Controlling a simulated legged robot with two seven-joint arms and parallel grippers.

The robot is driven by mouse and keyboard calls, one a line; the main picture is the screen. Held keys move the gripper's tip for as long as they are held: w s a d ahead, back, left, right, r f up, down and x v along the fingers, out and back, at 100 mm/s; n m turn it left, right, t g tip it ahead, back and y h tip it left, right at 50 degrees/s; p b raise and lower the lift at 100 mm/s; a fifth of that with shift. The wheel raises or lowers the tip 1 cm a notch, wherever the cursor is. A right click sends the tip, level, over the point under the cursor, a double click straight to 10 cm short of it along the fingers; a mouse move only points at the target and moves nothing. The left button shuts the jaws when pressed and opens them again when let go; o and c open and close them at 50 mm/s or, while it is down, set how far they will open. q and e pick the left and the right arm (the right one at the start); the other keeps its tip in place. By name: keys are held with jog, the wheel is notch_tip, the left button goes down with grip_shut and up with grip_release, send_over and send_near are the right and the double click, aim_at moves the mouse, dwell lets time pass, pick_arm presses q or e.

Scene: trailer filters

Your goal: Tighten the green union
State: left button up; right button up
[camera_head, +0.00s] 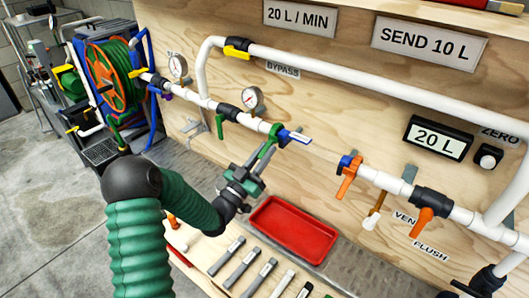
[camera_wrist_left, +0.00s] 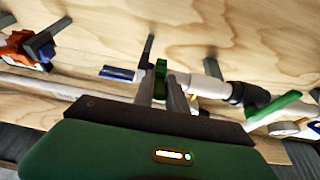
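The green union (camera_head: 272,136) sits on the white pipe run along the plywood panel, beside a blue tagged piece (camera_head: 295,136). In the left wrist view the green union (camera_wrist_left: 160,76) shows between my fingertips. My left gripper (camera_head: 258,162) reaches up to the union from below, with its green-sleeved arm behind. In the wrist view its two grey fingers (camera_wrist_left: 160,92) stand close on either side of the union, with little or no gap visible. Whether they are clamped on it I cannot tell. My right gripper is not in view.
A red tray (camera_head: 293,230) lies on the bench below, with several grey labelled bars (camera_head: 243,265) in front of it. Gauges (camera_head: 252,98), an orange-handled valve (camera_head: 348,176) and a hose reel (camera_head: 108,75) line the pipe. The bypass pipe (camera_head: 330,70) runs above.

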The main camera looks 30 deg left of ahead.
pick_arm(q)
grip_shut()
dwell(1.1)
